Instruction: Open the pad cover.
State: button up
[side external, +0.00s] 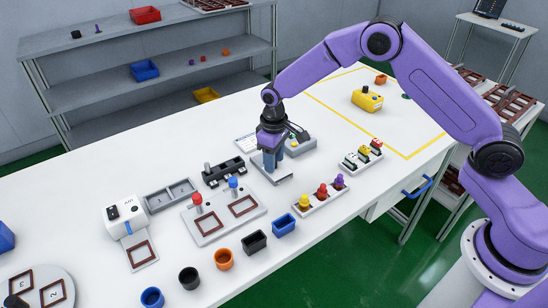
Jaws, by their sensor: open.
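My gripper (271,156) points down near the middle of the white table, with its fingers apart. Its fingertips are at a small light grey plate (285,180), which may be the pad cover. I cannot tell from this view whether they touch it. A grey sloped unit (301,143) with a green button stands just behind and to the right of my gripper. My gripper hides part of the plate and of this unit.
A black rack (223,171) and a grey plate with red and blue knobs (222,212) stand to the left. A tray of colored pegs (321,194) lies at the right front. Several cups and bins line the front edge. A yellow box (367,100) stands far right.

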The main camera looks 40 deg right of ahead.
grip_shut()
jog(key=shift+w, duration=2.55)
grip_release()
jog(key=shift+r, duration=0.15)
notch_tip(320, 180, up, 17)
jog(key=shift+r, duration=0.15)
jog(key=shift+a, duration=0.1)
